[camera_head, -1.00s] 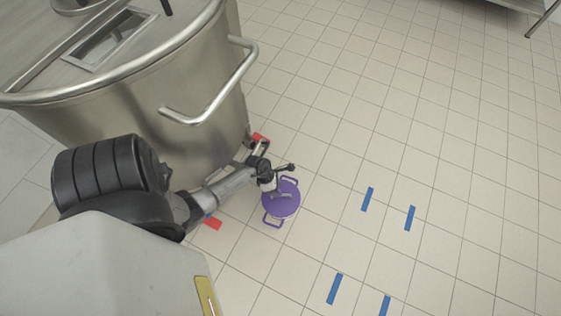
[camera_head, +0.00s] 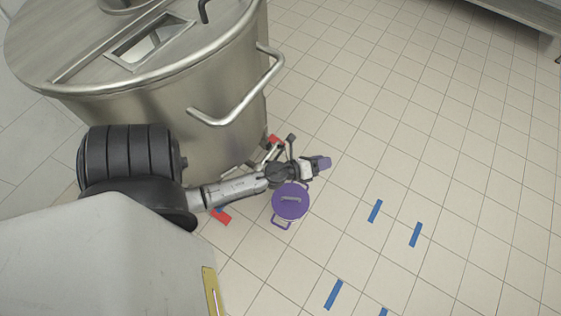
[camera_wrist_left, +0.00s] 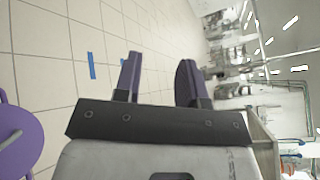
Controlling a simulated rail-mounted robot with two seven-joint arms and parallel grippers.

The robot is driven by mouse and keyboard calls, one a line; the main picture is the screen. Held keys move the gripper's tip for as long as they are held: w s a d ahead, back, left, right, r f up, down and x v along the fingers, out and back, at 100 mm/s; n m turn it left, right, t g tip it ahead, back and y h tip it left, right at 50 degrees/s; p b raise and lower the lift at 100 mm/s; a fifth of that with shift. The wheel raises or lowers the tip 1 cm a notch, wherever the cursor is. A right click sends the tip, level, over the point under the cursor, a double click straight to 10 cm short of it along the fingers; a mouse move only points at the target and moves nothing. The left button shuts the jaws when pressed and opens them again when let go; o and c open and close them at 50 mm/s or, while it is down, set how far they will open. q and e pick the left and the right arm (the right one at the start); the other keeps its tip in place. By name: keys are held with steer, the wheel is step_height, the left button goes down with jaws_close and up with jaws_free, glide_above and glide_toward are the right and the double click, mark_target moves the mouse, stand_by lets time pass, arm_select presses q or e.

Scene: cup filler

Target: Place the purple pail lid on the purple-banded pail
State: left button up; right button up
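The purple pail lid (camera_head: 291,207) is a round disc with a grey bar handle on top. It lies flat over the pail on the floor, right of the big steel vat. The lid's edge also shows at the left of the left wrist view (camera_wrist_left: 18,150). My left gripper (camera_head: 324,163) is above and to the right of the lid, apart from it. In the wrist view its two purple-padded fingers (camera_wrist_left: 160,82) are spread with nothing between them. My right gripper is not in view.
The steel vat (camera_head: 170,110) with its bent tube handle stands close behind my left arm. Red tape (camera_head: 221,216) and blue tape strips (camera_head: 375,211) mark the tiled floor. The floor to the right is clear up to a steel table (camera_head: 520,12) at the top right.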

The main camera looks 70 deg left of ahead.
arm_select(q)
steer(key=s+r+n+g+y, duration=0.4)
steer(key=s+n+y, duration=0.15)
steer(key=n, duration=0.95)
steer(key=s+d+n+g+h, duration=0.7)
steer(key=s+d+g, duration=0.1)
steer(key=s+d, duration=0.5)
steer(key=shift+d+r+n+g, duration=0.3)
steer(key=shift+d+n, duration=0.1)
steer(key=shift+d, duration=0.25)
step_height(320, 180, up, 61)
steer(key=p, duration=6.1)
steer(key=shift+r, duration=0.1)
